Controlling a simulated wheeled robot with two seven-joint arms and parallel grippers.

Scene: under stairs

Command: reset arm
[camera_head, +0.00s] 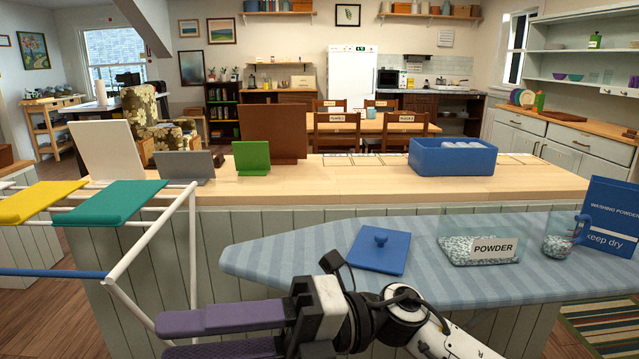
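My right gripper (222,330) is low in the head view, on an arm that comes in from the lower right. Its two long purple fingers point left, one above the other, and the lower one is cut off by the bottom edge. I cannot tell how wide the gap between them is, and I see nothing held. The gripper is in front of the ironing board and right of the drying rack. My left gripper is not in view.
A drying rack (150,240) with a yellow cloth (38,202) and a teal cloth (112,203) stands left. The striped ironing board (300,250) bears a blue lid (378,255), a powder container (480,240), a measuring cup (560,243) and a washing powder box (608,220).

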